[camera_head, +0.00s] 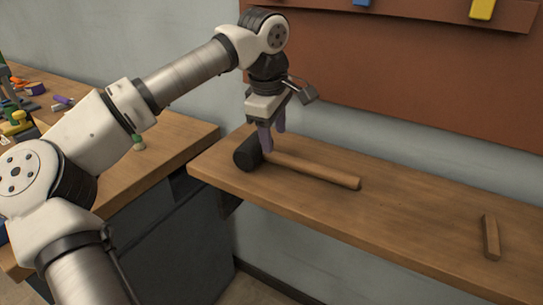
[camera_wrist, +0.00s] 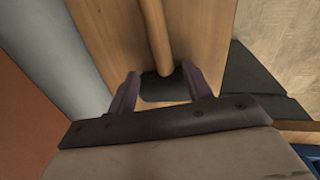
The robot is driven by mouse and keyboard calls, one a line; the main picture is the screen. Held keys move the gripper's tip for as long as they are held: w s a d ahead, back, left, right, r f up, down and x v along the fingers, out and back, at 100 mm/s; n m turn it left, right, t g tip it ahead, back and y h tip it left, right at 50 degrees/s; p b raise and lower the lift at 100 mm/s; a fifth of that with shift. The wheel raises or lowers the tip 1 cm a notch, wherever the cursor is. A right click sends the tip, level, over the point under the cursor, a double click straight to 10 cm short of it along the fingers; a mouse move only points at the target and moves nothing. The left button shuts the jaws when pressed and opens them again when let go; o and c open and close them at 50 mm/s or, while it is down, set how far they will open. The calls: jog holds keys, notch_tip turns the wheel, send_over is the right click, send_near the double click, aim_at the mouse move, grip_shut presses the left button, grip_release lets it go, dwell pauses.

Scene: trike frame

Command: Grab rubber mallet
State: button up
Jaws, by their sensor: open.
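The rubber mallet lies on a wooden shelf (camera_head: 420,220), with its black head (camera_head: 247,154) at the left and its wooden handle (camera_head: 315,171) pointing right. My gripper (camera_head: 273,146) points down just above the mallet, where head and handle meet. In the wrist view my gripper (camera_wrist: 160,88) is open, with its two purple fingers apart. The mallet's black head (camera_wrist: 162,87) shows between the fingertips, and its handle (camera_wrist: 155,30) runs away to the top. I cannot tell whether the fingers touch the mallet.
A small wooden block (camera_head: 491,237) lies at the right of the shelf. A workbench (camera_head: 175,142) with several small items stands at the left. A brown board (camera_head: 420,75) hangs on the wall behind. The shelf between handle and block is clear.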

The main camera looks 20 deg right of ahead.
aim_at(276, 153)
jog(key=f, duration=0.5)
jog(key=shift+w+d+f, duration=0.15)
jog(key=shift+d+f, duration=0.15)
jog(key=shift+r, duration=0.1)
grip_shut()
